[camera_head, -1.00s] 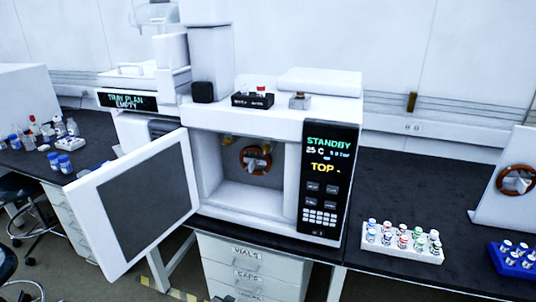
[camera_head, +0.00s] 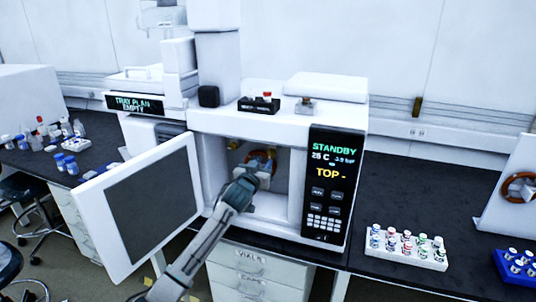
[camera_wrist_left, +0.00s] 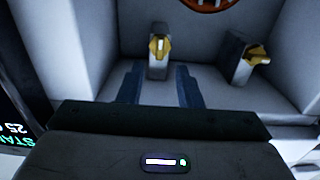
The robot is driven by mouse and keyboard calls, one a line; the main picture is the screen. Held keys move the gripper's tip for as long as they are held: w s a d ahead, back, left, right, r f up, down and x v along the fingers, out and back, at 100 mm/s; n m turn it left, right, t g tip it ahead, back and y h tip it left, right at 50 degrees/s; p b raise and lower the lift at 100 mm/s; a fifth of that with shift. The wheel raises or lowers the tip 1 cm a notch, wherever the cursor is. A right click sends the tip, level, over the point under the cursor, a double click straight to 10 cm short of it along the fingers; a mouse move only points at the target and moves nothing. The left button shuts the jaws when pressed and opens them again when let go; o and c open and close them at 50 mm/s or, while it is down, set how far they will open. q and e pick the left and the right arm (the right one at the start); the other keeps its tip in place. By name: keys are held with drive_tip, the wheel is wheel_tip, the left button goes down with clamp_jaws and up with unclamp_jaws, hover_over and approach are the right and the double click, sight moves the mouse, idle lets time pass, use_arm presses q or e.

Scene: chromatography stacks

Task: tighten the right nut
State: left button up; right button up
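The oven compartment (camera_head: 278,204) of the white instrument is open. My left gripper (camera_head: 259,168) reaches into it. The left wrist view looks upside down against the head view. There, a brass-coloured nut (camera_wrist_left: 159,45) on a grey block, on the display panel's side, appears to be the right nut. A second brass nut (camera_wrist_left: 255,55) sits on a tilted grey block. My left gripper's dark fingers (camera_wrist_left: 159,72) are apart and empty, with the first nut framed between their tips; contact is not visible. In the head view my arm hides this nut. The right gripper is not in view.
An orange-brown coil (camera_head: 264,156) is mounted on the compartment's back wall, close to the gripper. The open door (camera_head: 152,200) stands to the left of my arm. The display panel (camera_head: 332,185) borders the right side. A vial rack (camera_head: 408,255) stands on the bench.

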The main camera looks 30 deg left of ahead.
sight(270, 154)
use_arm(q)
drive_tip(key=p+x, duration=0.1)
drive_tip(key=x, duration=0.4)
drive_tip(key=shift+w, duration=0.4)
clamp_jaws()
